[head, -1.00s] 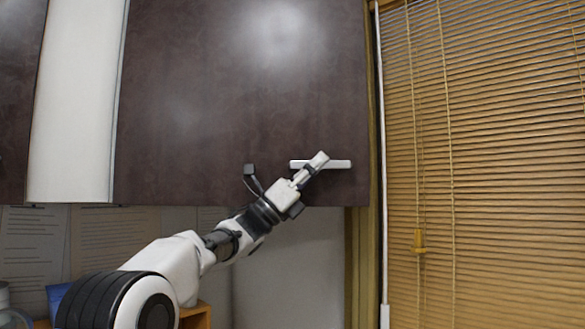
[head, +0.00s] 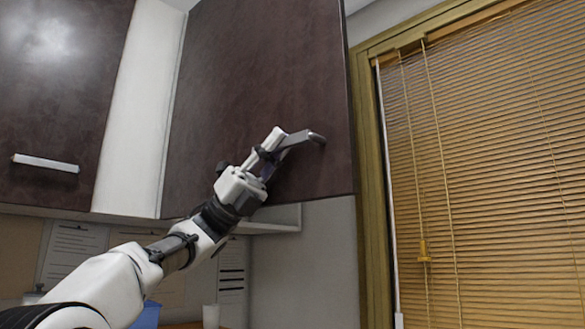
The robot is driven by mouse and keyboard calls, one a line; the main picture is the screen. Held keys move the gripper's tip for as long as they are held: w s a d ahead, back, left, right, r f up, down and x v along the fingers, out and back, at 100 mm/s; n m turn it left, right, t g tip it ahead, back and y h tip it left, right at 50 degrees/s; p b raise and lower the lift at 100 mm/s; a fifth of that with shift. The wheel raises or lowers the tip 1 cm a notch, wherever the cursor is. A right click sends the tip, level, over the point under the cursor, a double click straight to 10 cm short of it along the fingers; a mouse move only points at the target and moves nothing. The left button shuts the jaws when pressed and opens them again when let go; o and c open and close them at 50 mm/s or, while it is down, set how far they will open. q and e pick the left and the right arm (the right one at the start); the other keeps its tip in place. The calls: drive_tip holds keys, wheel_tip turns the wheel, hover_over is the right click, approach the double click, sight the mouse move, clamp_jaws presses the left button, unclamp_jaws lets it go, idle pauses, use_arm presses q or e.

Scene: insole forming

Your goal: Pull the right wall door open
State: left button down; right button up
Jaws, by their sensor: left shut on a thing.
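The right wall door (head: 265,75) is a dark brown cabinet door in the middle of the head view. It stands partly open, with its right edge swung out and a white shelf (head: 272,228) showing beneath it. Its handle (head: 303,138) is a grey bar near the lower right corner. My left gripper (head: 272,146) is shut on the left part of this handle, and the handle's right end sticks out past the fingers. My right gripper is not in view.
Another dark door (head: 55,95) with a white handle (head: 46,163) is at the left and looks shut. A white panel (head: 137,105) lies between the doors. A window with wooden blinds (head: 490,150) is at the right. Papers (head: 75,252) hang on the wall below.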

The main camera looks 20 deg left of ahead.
use_arm(q)
drive_tip(key=shift+s+a+g, duration=0.15)
drive_tip(key=shift+s+g, duration=0.1)
drive_tip(key=shift+g, duration=0.05)
drive_tip(key=c, duration=1.5)
unclamp_jaws()
drive_tip(key=v, duration=1.2)
drive_tip(key=shift+a, duration=0.1)
